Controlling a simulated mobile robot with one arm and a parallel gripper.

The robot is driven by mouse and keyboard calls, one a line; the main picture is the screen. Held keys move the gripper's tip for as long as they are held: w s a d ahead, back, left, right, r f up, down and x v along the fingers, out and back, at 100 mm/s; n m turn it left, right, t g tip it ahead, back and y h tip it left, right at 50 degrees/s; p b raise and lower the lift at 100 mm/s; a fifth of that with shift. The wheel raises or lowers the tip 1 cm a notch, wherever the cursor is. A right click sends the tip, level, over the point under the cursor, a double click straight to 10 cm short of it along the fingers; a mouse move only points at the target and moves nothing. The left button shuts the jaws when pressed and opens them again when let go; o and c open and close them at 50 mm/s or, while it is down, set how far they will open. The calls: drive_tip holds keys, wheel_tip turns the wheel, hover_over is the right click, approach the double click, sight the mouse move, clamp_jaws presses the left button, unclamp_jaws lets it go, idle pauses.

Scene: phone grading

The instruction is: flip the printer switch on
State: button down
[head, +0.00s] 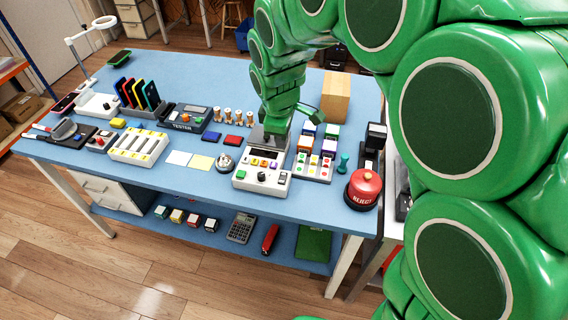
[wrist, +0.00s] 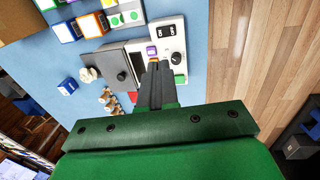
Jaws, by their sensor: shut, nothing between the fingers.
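The white device (head: 262,181), seemingly the printer, stands near the table's front edge, with a row of coloured buttons, a black knob and a green button. In the wrist view the white panel (wrist: 172,45) shows a black two-part piece (wrist: 166,31), seemingly the switch; its position is too small to read. The black knob (wrist: 176,57) is beside it. My gripper (head: 274,134) is shut and empty, over the rear of the device. In the wrist view its fingertips (wrist: 153,66) point at the panel, just short of a purple button (wrist: 151,50) and partly hide the panel.
A grey box with a knob (wrist: 104,62) adjoins the panel. A silver bell (head: 225,162) stands to the left. Wooden stamps (head: 233,117) stand behind.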

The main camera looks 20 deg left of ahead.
sight(283, 174)
drive_tip(key=f, duration=0.4)
drive_tip(key=w+f, duration=0.1)
drive_tip(key=f, duration=0.4)
drive_tip(key=w+f, duration=0.1)
drive_tip(key=f, duration=0.3)
drive_tip(key=shift+f, duration=0.4)
drive_tip(key=shift+f+g, duration=0.25)
drive_tip(key=shift+g, duration=0.05)
drive_tip(key=shift+s+r, duration=0.15)
drive_tip(key=shift+s, duration=0.65)
drive_tip(key=shift+r, duration=0.1)
wheel_tip(283, 174, up, 14)
drive_tip(key=s, duration=0.2)
drive_tip(key=shift+f, duration=0.2)
idle(0.3)
